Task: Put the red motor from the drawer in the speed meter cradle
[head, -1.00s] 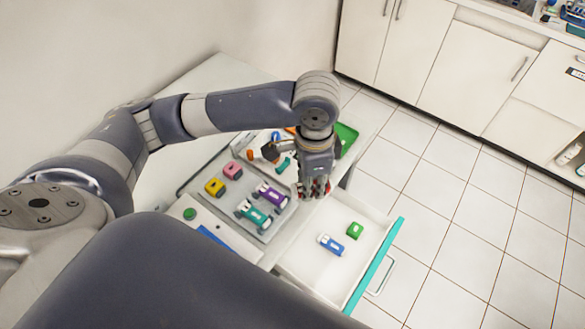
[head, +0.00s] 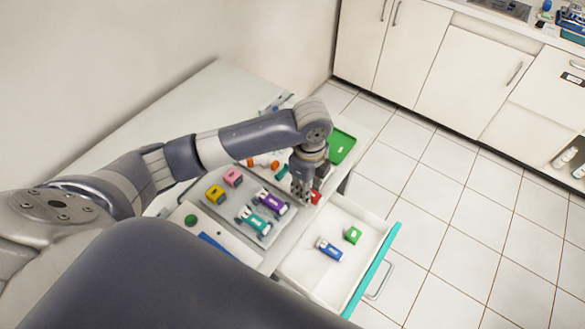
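My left gripper (head: 302,192) points down at the inner edge of the open drawer (head: 305,265), beside the grey tray. A red piece (head: 316,198), likely the red motor, shows right against the right side of its fingers. The fingers hide part of it, and I cannot tell whether they grip it or are only beside it. A blue motor (head: 329,249) and a green motor (head: 353,235) lie in the drawer. A white panel with a green button (head: 191,220) and a blue strip stands left of the drawer; I cannot tell whether it is the speed meter cradle. My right gripper is not in view.
The grey tray (head: 268,238) holds yellow (head: 215,194), pink (head: 233,177), purple (head: 271,202) and teal (head: 254,221) motors. Orange and teal pieces and a green tray (head: 341,146) lie behind the gripper. The drawer has a teal front edge.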

